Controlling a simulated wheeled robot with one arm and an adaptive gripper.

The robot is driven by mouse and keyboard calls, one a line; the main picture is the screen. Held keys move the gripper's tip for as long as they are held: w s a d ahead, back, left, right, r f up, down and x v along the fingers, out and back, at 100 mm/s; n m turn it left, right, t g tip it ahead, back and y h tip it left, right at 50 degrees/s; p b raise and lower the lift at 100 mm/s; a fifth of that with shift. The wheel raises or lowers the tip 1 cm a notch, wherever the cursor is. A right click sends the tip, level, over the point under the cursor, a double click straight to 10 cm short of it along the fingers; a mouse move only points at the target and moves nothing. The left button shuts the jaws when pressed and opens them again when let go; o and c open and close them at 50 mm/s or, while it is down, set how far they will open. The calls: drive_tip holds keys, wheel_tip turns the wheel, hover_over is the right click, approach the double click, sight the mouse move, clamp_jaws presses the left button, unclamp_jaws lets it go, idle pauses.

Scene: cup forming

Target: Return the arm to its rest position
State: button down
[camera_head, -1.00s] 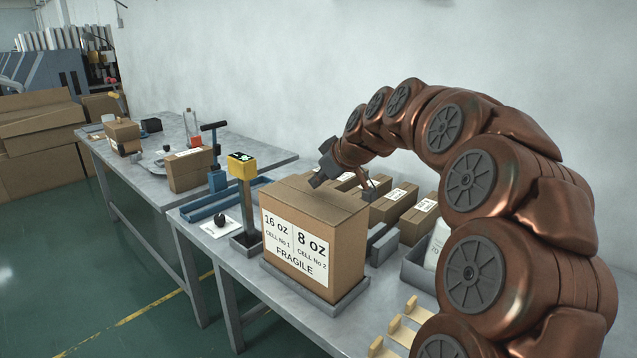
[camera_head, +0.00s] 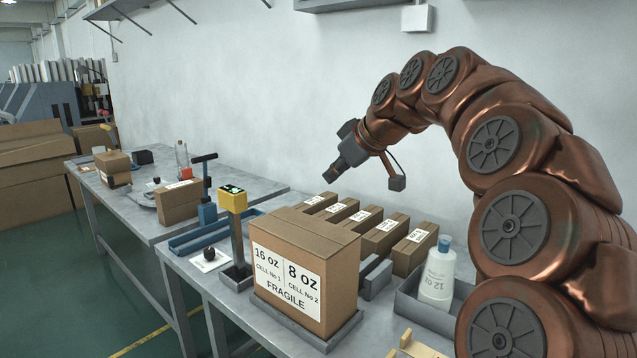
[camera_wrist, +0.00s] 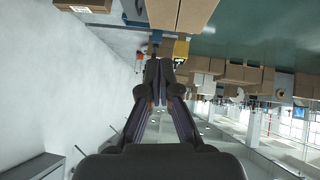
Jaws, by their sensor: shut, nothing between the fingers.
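My gripper (camera_head: 332,174) is at the end of my copper-coloured arm, in the air above and behind the large carton. In the wrist view my gripper (camera_wrist: 158,64) shows its two dark fingers pressed together with nothing between them. The large carton (camera_head: 307,233), labelled 16 oz and 8 oz FRAGILE, sits upright in a grey tray (camera_head: 340,335) on the bench. My gripper is clear of it and touches nothing. The arm curves up from the right edge of the head view.
Several small labelled boxes (camera_head: 379,236) stand in a row behind the carton. A white bottle (camera_head: 437,275) stands in a grey bin (camera_head: 423,313) to the right. A yellow-headed device on a post (camera_head: 233,200) stands left of the carton. Above the bench is free air before the wall.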

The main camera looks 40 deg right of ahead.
drive_tip(key=shift+s, duration=0.1)
idle(0.3)
drive_tip(key=s+a+f+g+y+p, duration=0.1)
drive_tip(key=s+a+f+g+p, duration=0.3)
drive_tip(key=a, duration=0.6)
drive_tip(key=s+a+f+g+p, duration=0.1)
drive_tip(key=s+a+f, duration=0.4)
drive_tip(key=a, duration=0.6)
drive_tip(key=s+a+f+m+g+p, duration=0.1)
drive_tip(key=s+f+g, duration=0.1)
drive_tip(key=s, duration=0.5)
drive_tip(key=s+a+f+m+g+h+p, duration=0.1)
drive_tip(key=s+a+f+g+p, duration=0.1)
drive_tip(key=s+f, duration=0.3)
drive_tip(key=s+a+f+m+g+p, duration=0.1)
drive_tip(key=s+f, duration=0.3)
drive_tip(key=s, duration=0.4)
drive_tip(key=shift+s+a+g+h+p, duration=0.2)
drive_tip(key=shift+s+g+h+p, duration=0.15)
drive_tip(key=shift+g+p, duration=0.2)
